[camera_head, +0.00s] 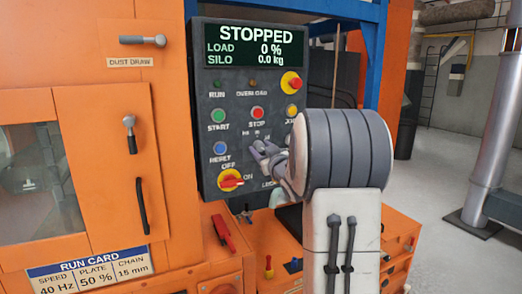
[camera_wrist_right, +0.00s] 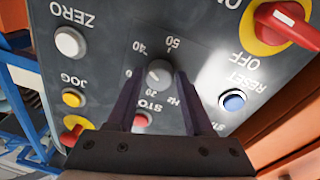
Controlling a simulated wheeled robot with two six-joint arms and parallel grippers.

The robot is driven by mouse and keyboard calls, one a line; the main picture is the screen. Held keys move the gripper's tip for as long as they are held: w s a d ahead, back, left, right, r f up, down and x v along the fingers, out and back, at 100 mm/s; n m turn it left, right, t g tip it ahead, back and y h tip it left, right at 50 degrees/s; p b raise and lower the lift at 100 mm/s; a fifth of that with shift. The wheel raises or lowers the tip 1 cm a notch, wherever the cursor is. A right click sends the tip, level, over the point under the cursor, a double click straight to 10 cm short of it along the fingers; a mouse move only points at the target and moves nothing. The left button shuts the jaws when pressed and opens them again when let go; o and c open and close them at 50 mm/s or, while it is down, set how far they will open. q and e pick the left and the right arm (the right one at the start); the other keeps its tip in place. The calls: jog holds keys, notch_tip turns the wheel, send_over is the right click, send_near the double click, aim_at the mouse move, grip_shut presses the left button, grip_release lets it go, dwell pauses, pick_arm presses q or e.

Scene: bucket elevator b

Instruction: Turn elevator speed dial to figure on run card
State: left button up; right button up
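The speed dial (camera_wrist_right: 159,73) is a small grey knob on the dark control panel, with a printed scale showing 40, 50 and Hz. My right gripper (camera_wrist_right: 160,80) is open, its two dark fingers on either side of the dial with what look like narrow gaps. Its pointer setting is too small to read. In the head view my right gripper (camera_head: 262,150) is at the panel and hides the dial. The run card (camera_head: 88,273) on the orange cabinet reads speed 40 Hz, plate 50 %, chain 15 mm. My left gripper is not in view.
The display (camera_head: 255,46) reads STOPPED, load 0 %, silo 0.0 kg. Near the dial are the green start button (camera_head: 218,115), red stop button (camera_head: 257,112), blue reset button (camera_wrist_right: 232,100), yellow jog button (camera_wrist_right: 71,98) and red-and-yellow OFF/ON switch (camera_head: 230,181).

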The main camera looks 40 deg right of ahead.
jog(key=shift+o, duration=0.6)
jog(key=b+v, duration=0.1)
jog(key=v, duration=0.9)
jog(key=shift+s, duration=0.25)
jog(key=shift+a+f, duration=0.1)
